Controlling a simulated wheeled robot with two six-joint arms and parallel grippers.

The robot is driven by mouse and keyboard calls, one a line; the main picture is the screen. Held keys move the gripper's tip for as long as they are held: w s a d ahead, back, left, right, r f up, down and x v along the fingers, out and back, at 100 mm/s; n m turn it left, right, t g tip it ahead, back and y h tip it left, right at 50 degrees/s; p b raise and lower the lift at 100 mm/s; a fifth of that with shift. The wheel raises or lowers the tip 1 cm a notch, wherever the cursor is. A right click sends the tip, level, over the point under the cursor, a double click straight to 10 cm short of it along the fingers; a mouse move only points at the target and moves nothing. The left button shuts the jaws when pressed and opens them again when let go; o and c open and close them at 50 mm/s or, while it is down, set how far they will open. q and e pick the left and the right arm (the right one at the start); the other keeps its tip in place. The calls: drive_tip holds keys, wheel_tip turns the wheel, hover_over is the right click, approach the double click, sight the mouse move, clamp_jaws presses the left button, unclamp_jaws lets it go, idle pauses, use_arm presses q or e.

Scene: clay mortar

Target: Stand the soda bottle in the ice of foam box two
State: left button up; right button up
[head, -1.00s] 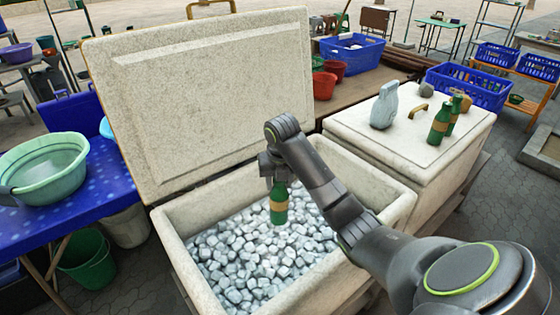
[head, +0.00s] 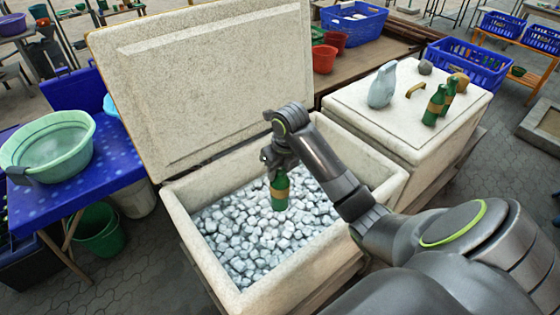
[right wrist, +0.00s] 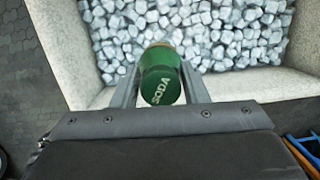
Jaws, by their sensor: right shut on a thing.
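The green soda bottle (head: 280,193) has a tan label and hangs upright over the ice (head: 250,240) in the open foam box (head: 185,228). I cannot tell whether its base touches the ice. In the right wrist view the bottle (right wrist: 160,76) shows the word SODA between the fingers. My right gripper (head: 279,172) is shut on the bottle's upper part, from above. No number shows on the open box. Its lid (head: 205,80) is raised at the back. My left gripper is not in view.
A blue table (head: 105,170) with a green basin (head: 75,162) is at the left. The open box's walls surround the ice.

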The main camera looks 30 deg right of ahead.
wheel_tip(320, 180, down, 22)
drive_tip(key=b, duration=2)
drive_tip(key=shift+d+f+b, duration=0.15)
drive_tip(key=shift+f+b, duration=0.35)
drive_tip(key=shift+b, duration=0.1)
drive_tip(key=o, duration=1.5)
drive_tip(key=shift+o, duration=0.2)
wheel_tip(320, 180, up, 22)
drive_tip(key=p, duration=2.2)
drive_tip(key=shift+r, duration=0.2)
drive_tip(key=shift+r+b, duration=0.2)
drive_tip(key=shift+b, duration=0.15)
drive_tip(key=shift+r, duration=2.15)
